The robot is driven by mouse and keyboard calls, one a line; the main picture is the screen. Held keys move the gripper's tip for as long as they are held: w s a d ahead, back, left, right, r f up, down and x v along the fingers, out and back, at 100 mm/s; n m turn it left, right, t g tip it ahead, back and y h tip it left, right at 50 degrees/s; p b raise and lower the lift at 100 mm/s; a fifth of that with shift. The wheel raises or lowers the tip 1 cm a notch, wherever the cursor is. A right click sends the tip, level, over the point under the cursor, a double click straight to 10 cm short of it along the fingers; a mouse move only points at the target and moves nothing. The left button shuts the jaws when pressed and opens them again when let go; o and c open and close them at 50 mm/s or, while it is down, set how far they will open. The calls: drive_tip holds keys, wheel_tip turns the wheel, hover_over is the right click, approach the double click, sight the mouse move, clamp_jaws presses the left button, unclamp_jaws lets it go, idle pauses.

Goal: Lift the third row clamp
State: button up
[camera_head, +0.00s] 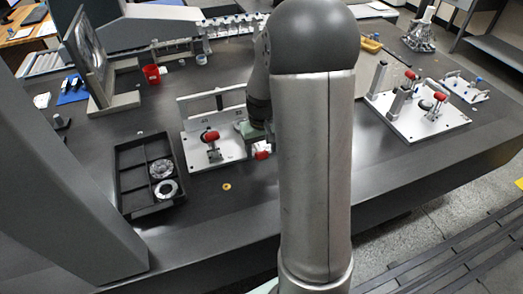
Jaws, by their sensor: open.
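Toggle clamps with red handles stand on two pale plates. On the left plate (218,155), one clamp (211,138) stands in clear view. A second red handle (262,153) shows at its right edge, partly hidden by my arm. On the right plate (420,118), red handles show at the back (411,75) and front (438,97). I cannot tell which clamp counts as the third in the row. My gripper (250,131) is small and partly hidden behind my arm, open, low over the left plate's right side, close to the second red handle. Contact cannot be judged.
A black divided tray (125,184) with round metal parts lies left of the left plate. A red cup (151,73) and a framed panel (92,60) stand behind. A yellow ring (227,186) lies in front. Bare dark table (225,215) shows along the front edge.

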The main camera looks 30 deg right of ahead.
drive_tip(key=shift+f, duration=0.45)
